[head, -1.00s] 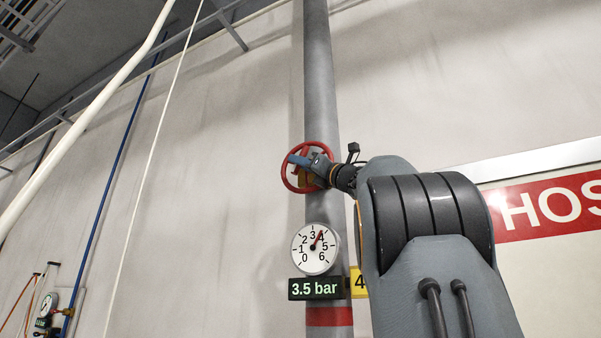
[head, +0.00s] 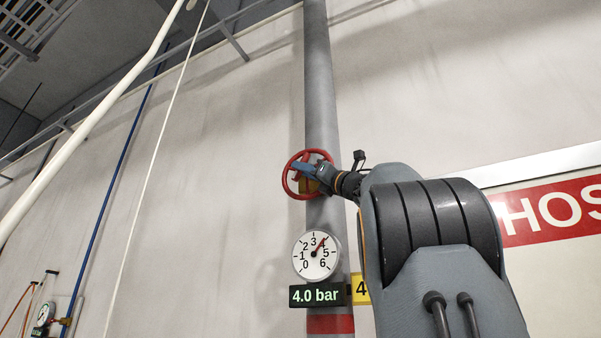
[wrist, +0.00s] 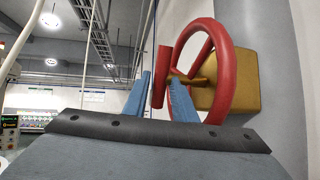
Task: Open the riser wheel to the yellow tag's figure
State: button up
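The red riser wheel (head: 286,182) is mounted on the grey vertical pipe (head: 322,100); in the wrist view its rim (wrist: 222,42) and spokes fill the upper right. My gripper (head: 300,162) is at the rim's upper part. The yellow tag (head: 361,289) shows a "4"; my arm hides the rest.
A red-and-white sign (head: 560,208) reading "HOS" is on the wall at right, partly behind my arm. A second gauge (head: 46,314) with hoses is at far lower left. A white pipe (head: 90,115) slants across the left.

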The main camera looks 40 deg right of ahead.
jog(key=b+v, duration=0.3)
jog(key=v, duration=0.3)
dwell(0.6)
